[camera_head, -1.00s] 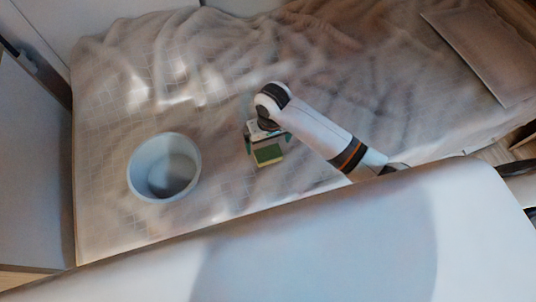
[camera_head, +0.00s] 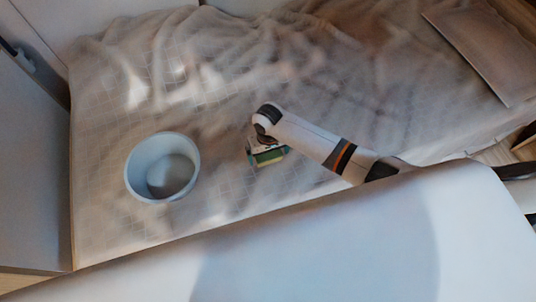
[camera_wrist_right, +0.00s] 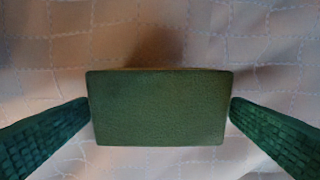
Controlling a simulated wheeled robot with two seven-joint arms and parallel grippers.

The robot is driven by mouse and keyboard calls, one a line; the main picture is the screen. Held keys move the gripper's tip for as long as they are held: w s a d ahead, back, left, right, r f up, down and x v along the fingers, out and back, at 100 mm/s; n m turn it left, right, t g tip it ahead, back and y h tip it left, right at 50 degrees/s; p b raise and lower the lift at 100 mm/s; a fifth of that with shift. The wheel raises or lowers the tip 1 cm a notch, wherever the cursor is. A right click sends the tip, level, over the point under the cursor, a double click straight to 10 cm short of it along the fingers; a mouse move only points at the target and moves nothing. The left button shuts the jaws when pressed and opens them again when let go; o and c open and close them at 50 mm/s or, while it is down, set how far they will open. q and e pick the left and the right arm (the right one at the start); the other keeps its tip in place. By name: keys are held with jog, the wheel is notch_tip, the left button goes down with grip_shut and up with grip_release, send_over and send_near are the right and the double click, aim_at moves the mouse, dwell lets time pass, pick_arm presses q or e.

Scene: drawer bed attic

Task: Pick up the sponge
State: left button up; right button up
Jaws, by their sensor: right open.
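The sponge (camera_head: 268,157) lies on the bed, green on top with a yellowish side. In the right wrist view the sponge (camera_wrist_right: 160,108) fills the middle as a green rectangle. My right gripper (camera_head: 266,153) is over the sponge, pointing down. In the right wrist view its two green fingers stand one on each side of the sponge, close to its left and right edges. The jaws are open. In the head view the gripper partly hides the sponge. My left gripper is not in view.
A light round bucket (camera_head: 162,167) stands on the bed, left of the sponge. The wrinkled blanket (camera_head: 330,60) covers the bed. A large white surface fills the lower part of the head view.

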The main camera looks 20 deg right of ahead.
aim_at(269, 154)
jog(key=shift+f, duration=0.5)
jog(key=c, duration=1)
jog(key=shift+r, duration=0.1)
notch_tip(269, 154, up, 10)
jog(key=shift+f+p, duration=0.1)
jog(key=shift+p, duration=0.75)
